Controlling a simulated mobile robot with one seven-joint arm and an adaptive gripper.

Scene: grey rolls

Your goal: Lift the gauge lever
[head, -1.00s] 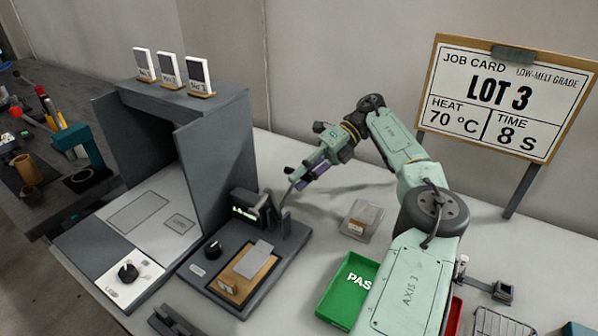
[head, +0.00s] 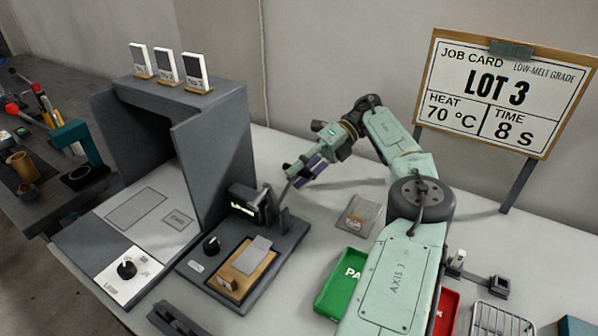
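The gauge (head: 262,240) is a dark grey bench unit with a small lit display (head: 243,208), a black knob and a tan block with a light plate on its base. Its thin grey lever (head: 286,188) rises at a tilt at the back right of the unit, beside a short upright post. My gripper (head: 298,176) is at the upper end of the lever, with a dark finger on the left and a purple-grey part on the right. Whether the fingers touch or grip the lever is too small to tell.
A dark open-fronted box (head: 215,150) stands left of the gauge, with three small cards on top. A flat grey piece (head: 360,216), a green tray (head: 341,283) and a red tray (head: 446,312) lie to the right. The job card board (head: 500,95) stands behind.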

